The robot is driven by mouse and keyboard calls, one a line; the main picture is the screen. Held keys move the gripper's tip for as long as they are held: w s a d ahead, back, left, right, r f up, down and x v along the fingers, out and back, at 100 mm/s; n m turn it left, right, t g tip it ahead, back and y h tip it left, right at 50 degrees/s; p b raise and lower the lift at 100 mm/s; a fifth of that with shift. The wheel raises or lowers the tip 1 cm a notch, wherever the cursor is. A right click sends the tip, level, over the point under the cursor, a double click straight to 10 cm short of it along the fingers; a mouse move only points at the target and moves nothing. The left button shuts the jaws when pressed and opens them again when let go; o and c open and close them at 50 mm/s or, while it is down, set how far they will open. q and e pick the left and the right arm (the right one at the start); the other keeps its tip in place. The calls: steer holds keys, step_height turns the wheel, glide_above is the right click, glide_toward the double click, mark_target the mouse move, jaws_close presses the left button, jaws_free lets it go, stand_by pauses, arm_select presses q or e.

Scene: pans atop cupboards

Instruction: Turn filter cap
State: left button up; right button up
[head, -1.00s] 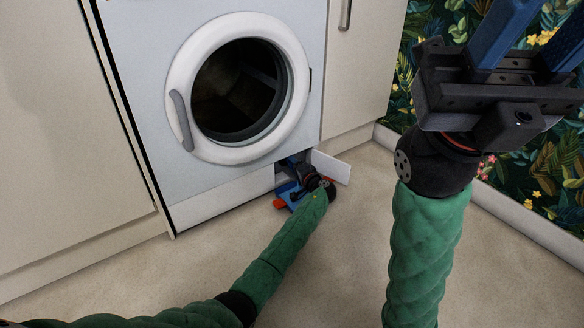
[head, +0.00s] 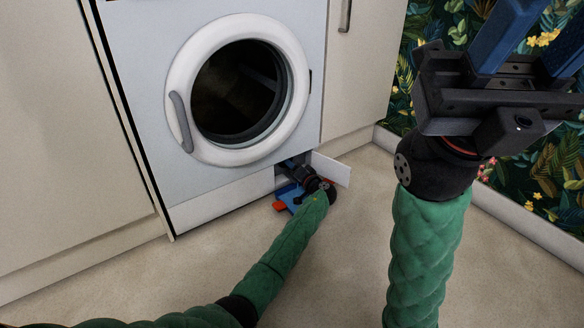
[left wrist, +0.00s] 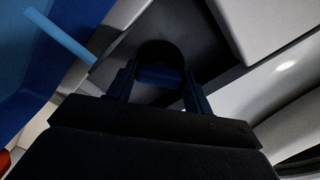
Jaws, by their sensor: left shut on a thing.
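The filter cap (left wrist: 160,50) is a dark, rounded piece in a dark recess in the left wrist view. My left gripper (left wrist: 159,78) is shut on it, with one finger on each side. In the head view the left gripper (head: 290,164) reaches into the open hatch at the washing machine's (head: 150,110) lower right, and its fingertips and the cap are hidden there. The hatch flap (head: 331,168) is swung open to the right. My right gripper (head: 540,40) is raised at the upper right, its blue fingers apart, their tips out of frame.
A blue tray-like thing (head: 287,196) with an orange-red part lies on the floor below the hatch. It looks large and blue in the left wrist view (left wrist: 40,60). Cupboards flank the machine. A patterned wall (head: 550,170) is at right.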

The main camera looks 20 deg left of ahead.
arm_select(q)
steer(key=shift+f, duration=0.15)
steer(key=o, duration=1)
